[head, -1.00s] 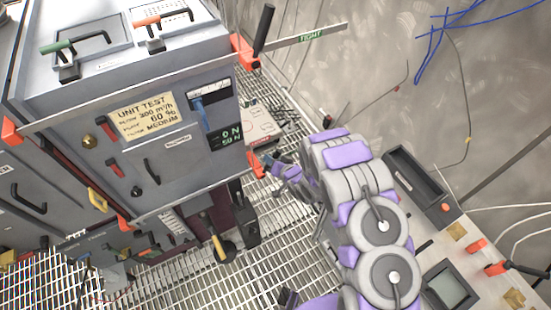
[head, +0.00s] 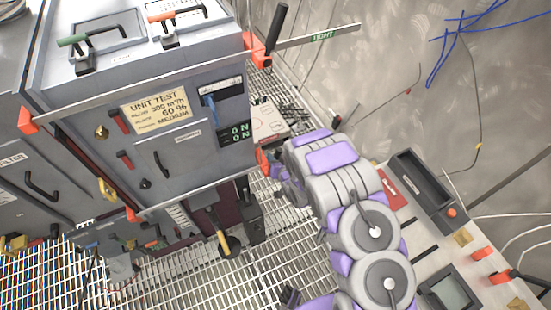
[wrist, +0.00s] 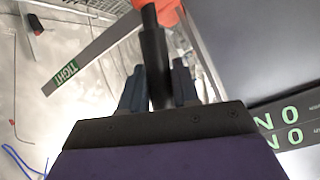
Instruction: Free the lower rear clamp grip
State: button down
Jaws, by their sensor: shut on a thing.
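The lower rear clamp shows as a small orange piece (head: 262,160) at the cabinet's right lower corner in the head view. My gripper (head: 272,168) is right beside it and hides most of it. In the wrist view a black handle (wrist: 152,45) runs down from an orange base (wrist: 167,12) in between my fingers (wrist: 158,90), which are shut on it. A strip marked TIGHT (wrist: 90,60) extends to the left of the handle. The cabinet's green display (head: 236,132) appears to read 0 N on both lines; it also shows in the wrist view (wrist: 285,125).
The upper rear clamp (head: 256,46) has a raised black handle and its own TIGHT strip (head: 318,37). The grey cabinet (head: 185,170) stands left of my arm. A bench with a tray (head: 425,190) and screen is at right. Grating (head: 290,240) lies below.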

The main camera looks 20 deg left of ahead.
jog(key=c, duration=1.3)
grip_release()
jog(key=shift+s+f, duration=0.2)
jog(key=shift+f, duration=0.05)
jog(key=o, duration=0.4)
jog(key=shift+w+r, duration=0.1)
jog(key=shift+r, duration=0.05)
jog(key=p+v, duration=0.8)
jog(key=v, duration=0.9)
